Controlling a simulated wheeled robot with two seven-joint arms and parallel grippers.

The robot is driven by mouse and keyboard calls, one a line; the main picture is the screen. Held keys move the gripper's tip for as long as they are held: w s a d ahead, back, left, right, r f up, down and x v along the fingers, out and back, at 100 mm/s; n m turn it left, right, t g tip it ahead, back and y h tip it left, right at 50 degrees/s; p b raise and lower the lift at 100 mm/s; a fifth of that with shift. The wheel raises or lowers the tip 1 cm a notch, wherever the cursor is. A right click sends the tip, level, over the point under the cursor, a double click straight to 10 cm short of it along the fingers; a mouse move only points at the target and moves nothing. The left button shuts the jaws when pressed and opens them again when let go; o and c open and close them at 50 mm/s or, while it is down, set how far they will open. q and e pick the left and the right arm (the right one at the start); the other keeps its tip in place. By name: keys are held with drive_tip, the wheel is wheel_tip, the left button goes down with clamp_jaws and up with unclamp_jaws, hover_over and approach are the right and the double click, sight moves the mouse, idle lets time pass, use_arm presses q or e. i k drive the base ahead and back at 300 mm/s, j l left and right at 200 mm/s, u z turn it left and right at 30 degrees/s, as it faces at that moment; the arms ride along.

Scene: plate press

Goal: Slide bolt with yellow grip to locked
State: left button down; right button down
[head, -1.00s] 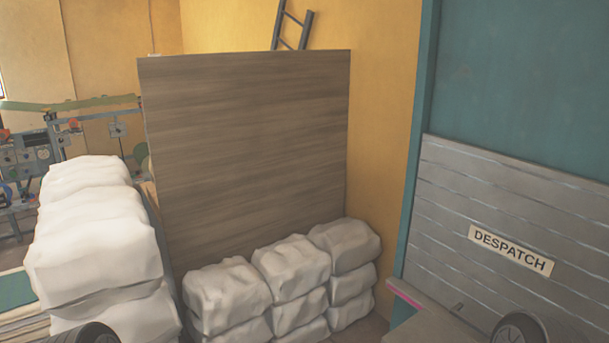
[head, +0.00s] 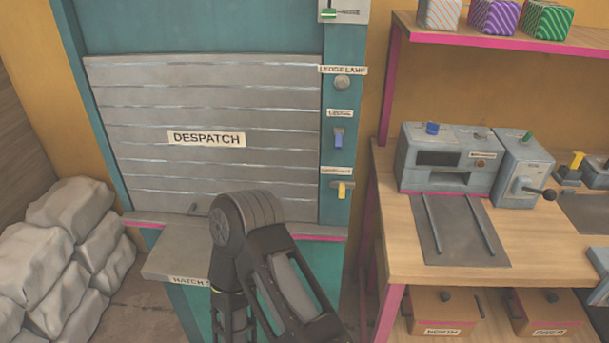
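A small yellow grip (head: 342,190) sits on a metal fitting low on the teal post right of the despatch shutter (head: 210,95). A small label is just above it, too small to read surely. Whether this fitting is the bolt, and whether it is locked, I cannot tell. A second yellow handle (head: 577,161) stands on a small device at the right of the workbench. One of my arm links rises from the bottom middle in front of the hatch shelf, left of and below the post's yellow grip. Neither gripper shows.
A blue grip (head: 338,138) and a round knob (head: 342,83) are higher on the post. The wooden workbench (head: 450,262) with a grey machine (head: 448,155) is at right. White sacks (head: 70,235) are stacked left. The hatch shelf (head: 170,262) juts out below the shutter.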

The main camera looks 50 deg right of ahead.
sight(341, 185)
drive_tip(key=z, duration=1.95)
